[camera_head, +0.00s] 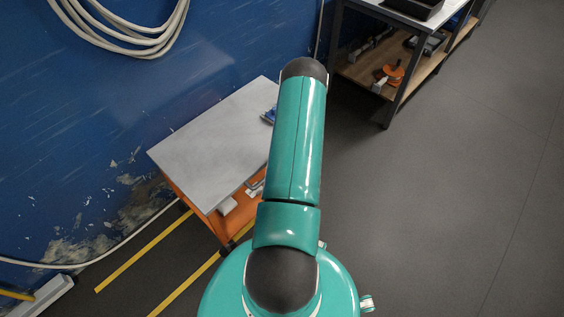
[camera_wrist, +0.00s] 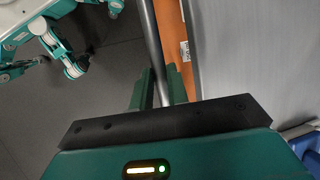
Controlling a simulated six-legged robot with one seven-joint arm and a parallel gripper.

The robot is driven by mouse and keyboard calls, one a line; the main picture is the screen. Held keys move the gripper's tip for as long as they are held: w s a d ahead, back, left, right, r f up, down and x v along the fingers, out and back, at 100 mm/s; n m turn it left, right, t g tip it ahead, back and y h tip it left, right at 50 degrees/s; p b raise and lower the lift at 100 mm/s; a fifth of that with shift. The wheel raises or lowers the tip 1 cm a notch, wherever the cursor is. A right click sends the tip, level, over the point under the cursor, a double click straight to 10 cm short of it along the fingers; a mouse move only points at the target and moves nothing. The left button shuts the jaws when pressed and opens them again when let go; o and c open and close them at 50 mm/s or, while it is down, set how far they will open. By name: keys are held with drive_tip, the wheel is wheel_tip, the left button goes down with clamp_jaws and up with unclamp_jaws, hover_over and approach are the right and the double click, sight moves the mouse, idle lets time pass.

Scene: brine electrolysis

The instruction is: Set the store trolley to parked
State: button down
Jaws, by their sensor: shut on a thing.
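The store trolley (camera_head: 215,130) has a flat grey top and an orange body. It stands near the blue wall, at an angle, at the far end of two yellow floor lines (camera_head: 145,251). In the wrist view its grey top (camera_wrist: 245,50) and an orange edge (camera_wrist: 176,68) show on the right. My gripper (camera_wrist: 158,88) is shut on a round metal bar (camera_wrist: 148,40) running along the trolley's orange side, apparently its handle. In the head view my arm hides the gripper, the bar and the trolley's right side.
A dark-framed workbench (camera_head: 390,75) with a wooden lower shelf stands at the upper right. A cable coil (camera_head: 135,45) hangs on the wall. A blue object (camera_head: 268,116) shows at the trolley's right edge. The grey floor (camera_head: 450,190) at the right is clear.

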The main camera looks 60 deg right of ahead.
drive_tip(key=shift+s+d, duration=0.1)
drive_tip(key=shift+d, duration=0.1)
drive_tip(key=c, duration=1.4)
unclamp_jaws()
drive_tip(key=shift+o, duration=0.2)
drive_tip(key=v, duration=1.3)
drive_tip(key=shift+r, duration=0.45)
